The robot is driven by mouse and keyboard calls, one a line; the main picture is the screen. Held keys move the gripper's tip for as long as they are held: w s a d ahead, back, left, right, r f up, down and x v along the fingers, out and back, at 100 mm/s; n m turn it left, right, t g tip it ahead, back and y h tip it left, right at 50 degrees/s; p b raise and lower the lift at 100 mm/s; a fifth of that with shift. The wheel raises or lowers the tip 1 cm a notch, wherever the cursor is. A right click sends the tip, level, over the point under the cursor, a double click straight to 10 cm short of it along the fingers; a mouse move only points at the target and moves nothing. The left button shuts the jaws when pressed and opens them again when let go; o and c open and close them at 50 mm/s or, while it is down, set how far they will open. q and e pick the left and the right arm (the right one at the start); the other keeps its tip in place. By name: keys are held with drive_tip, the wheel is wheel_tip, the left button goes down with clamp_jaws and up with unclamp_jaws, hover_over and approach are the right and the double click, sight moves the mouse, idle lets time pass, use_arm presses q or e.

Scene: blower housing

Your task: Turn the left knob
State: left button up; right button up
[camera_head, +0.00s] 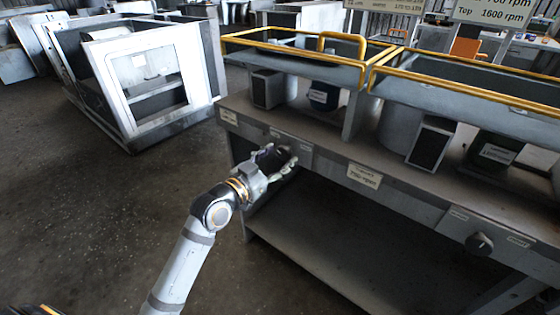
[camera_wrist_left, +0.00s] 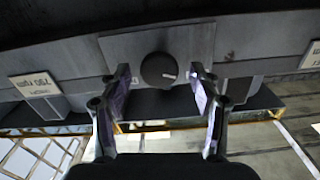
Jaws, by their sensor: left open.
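The left knob is a round dark knob on a grey plate on the bench's front edge. In the left wrist view the knob (camera_wrist_left: 159,70) shows whole, with a small light mark at its right side. My left gripper (camera_head: 275,163) is at the front edge of the bench and mostly hides the knob in the head view. In the left wrist view my left gripper (camera_wrist_left: 160,88) is open, one finger on each side of the knob with gaps to both. I cannot tell whether the fingertips reach past its face. My right gripper is in neither view.
A second knob (camera_head: 479,243) sits further right on the bench front (camera_head: 400,200). Housings with yellow rails (camera_head: 300,47) stand on top. The lower shelf (camera_head: 330,255) is bare. White-framed machine casings (camera_head: 150,80) stand at the left. The floor (camera_head: 90,210) in front is clear.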

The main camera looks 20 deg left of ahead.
use_arm(q)
drive_tip(key=shift+w+d, duration=0.2)
drive_tip(key=shift+w, duration=0.2)
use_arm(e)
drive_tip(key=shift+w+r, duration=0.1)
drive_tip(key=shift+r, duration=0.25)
use_arm(q)
drive_tip(key=shift+c, duration=0.4)
drive_tip(key=c, duration=1.1)
drive_tip(key=shift+r, duration=0.1)
drive_tip(key=shift+n+p, duration=0.95)
drive_tip(key=shift+n, duration=0.15)
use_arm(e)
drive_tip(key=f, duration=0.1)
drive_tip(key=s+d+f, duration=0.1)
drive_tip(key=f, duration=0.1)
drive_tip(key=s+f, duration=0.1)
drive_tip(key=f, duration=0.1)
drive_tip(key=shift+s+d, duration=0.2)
use_arm(q)
drive_tip(key=o, duration=1.2)
